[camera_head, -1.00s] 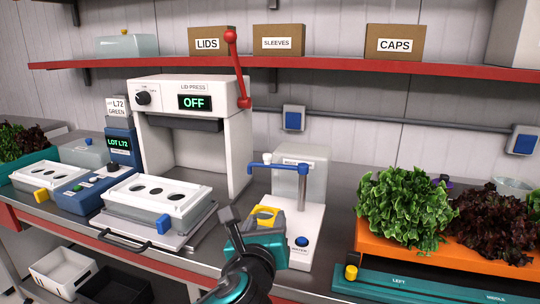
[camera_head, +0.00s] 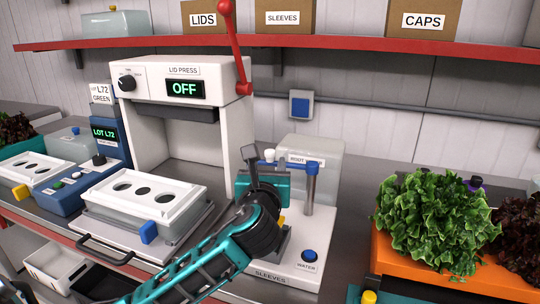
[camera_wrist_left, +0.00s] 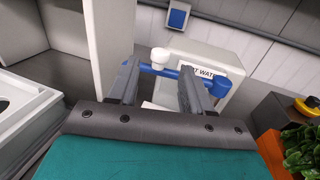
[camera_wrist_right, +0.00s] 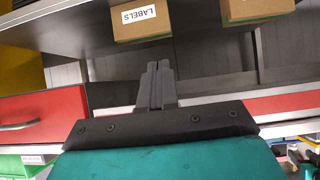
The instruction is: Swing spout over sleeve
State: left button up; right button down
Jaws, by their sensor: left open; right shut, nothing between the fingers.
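The spout is a blue bar (camera_head: 296,166) on a grey post beside the white water tank (camera_head: 328,185); its white end knob (camera_head: 269,155) points left. My left gripper (camera_head: 264,168) is open at the spout's outer end. In the left wrist view the blue bar (camera_wrist_left: 174,72) and white knob (camera_wrist_left: 160,55) show just beyond and between the open fingers (camera_wrist_left: 158,88); contact cannot be told. A yellow piece (camera_head: 282,219) below the spout is mostly hidden by my left gripper, and I cannot make out a sleeve. My right gripper (camera_wrist_right: 155,85) is shut and empty, away from the spout.
The lid press (camera_head: 180,75) stands left of the spout, with a white tray (camera_head: 150,228) before it. An orange crate of lettuce (camera_head: 385,250) is on the right. A blue water button (camera_head: 310,256) sits on the station's base. The right wrist view shows a labels box (camera_wrist_right: 140,22).

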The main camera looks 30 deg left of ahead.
aim_at(270, 156)
pick_arm(q)
jog(key=x, duration=0.6)
jog(key=shift+w+a+b, duration=0.15)
jog(key=shift+b, duration=0.15)
grip_shut()
